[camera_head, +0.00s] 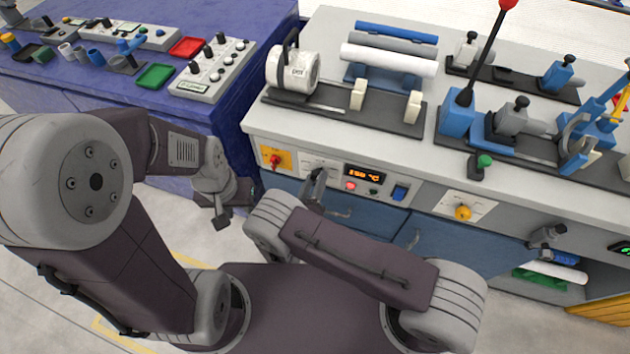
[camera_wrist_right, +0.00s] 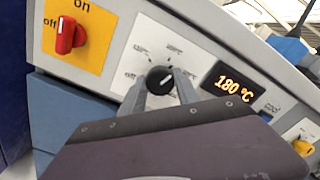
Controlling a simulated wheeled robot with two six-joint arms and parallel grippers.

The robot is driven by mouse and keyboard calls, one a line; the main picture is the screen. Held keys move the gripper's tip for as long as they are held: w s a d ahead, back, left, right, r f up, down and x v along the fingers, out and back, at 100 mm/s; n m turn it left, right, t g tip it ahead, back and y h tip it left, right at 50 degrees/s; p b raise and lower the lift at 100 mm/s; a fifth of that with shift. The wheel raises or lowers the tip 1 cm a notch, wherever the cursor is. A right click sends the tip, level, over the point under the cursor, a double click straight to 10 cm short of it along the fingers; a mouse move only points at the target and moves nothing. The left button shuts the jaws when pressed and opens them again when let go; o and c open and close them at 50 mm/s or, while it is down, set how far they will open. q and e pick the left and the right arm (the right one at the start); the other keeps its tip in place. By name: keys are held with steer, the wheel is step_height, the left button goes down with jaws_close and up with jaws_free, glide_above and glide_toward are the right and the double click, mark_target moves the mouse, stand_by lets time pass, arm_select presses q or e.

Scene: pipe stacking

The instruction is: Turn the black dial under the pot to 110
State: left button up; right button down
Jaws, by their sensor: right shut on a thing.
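A white drum-shaped pot (camera_head: 293,70) stands above on the machine. My left gripper (camera_head: 222,216) hangs left of the machine, its jaws unclear.
A red switch (camera_wrist_right: 67,35) on a yellow plate sits left of the dial. A red button (camera_head: 350,186), a blue switch (camera_head: 399,192) and a yellow knob (camera_head: 463,213) lie to the right. A blue table (camera_head: 225,125) with control boxes stands at left.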

steer(key=shift+d+n, duration=0.1)
steer(key=shift+n, duration=7.6)
steer(key=c, duration=1)
jaws_free()
steer(key=shift+o, duration=0.5)
steer(key=shift+w, duration=0.1)
